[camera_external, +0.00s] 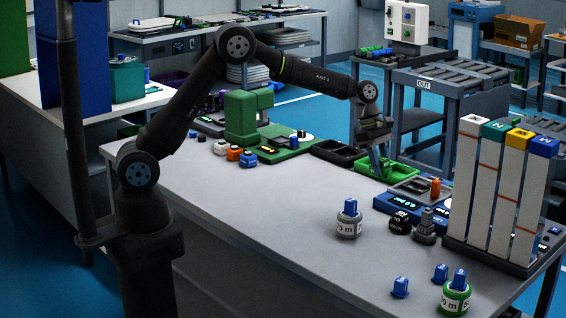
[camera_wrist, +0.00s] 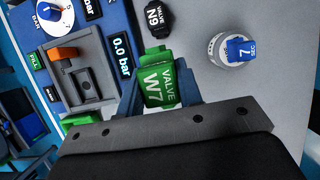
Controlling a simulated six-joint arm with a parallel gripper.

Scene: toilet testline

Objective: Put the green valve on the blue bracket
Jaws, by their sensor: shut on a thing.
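The green valve, marked VALVE W7 (camera_wrist: 157,88), is between the two blue-grey fingers of my gripper (camera_wrist: 160,78) in the wrist view. My gripper is shut on it. In the camera_external view my gripper (camera_external: 378,163) is over the far part of the table, near the green tray; the valve cannot be made out there. No part is plainly marked as the blue bracket. A blue piece marked 7 (camera_wrist: 240,49) stands on a round white base in the wrist view.
A blue pressure panel (camera_external: 397,204) with a lit display stands beyond the table's middle; in the wrist view it (camera_wrist: 88,12) has a grey fixture with an orange lever (camera_wrist: 62,55). A black valve N9 (camera_wrist: 158,18) lies nearby. Tall columns (camera_external: 500,190) stand at right. The table's left front is clear.

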